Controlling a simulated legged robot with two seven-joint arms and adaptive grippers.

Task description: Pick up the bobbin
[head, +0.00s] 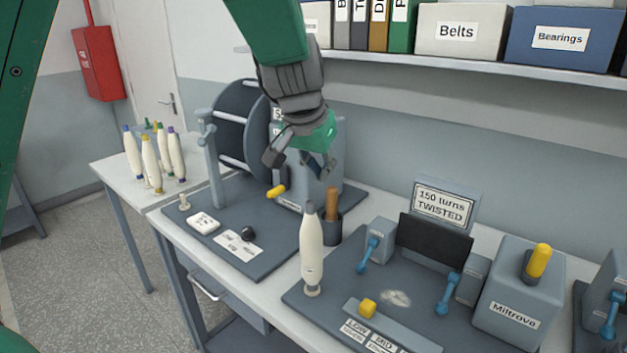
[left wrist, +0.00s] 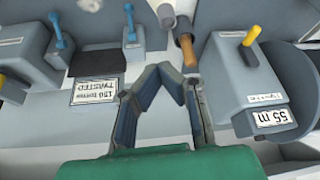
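A white bobbin (head: 312,255) stands upright at the left front of the right machine's dark base (head: 300,295). A pale rounded end at the top of the left wrist view (left wrist: 164,14) looks like the same bobbin, cut by the frame edge. More bobbins (head: 152,160) with coloured ends stand in a group on the small table at the left. My left gripper (head: 298,162) hangs from above, over the back of the bench, higher than and behind the near bobbin. Its fingers (left wrist: 163,85) are apart with nothing between them. My right gripper is not in view.
A grey cup with a brown handle (head: 332,215) stands close behind the bobbin. A reel machine (head: 242,125) stands left, a sign (head: 443,202) and a grey Miltrova box (head: 518,295) right. A shelf (head: 480,68) with boxes runs above the bench.

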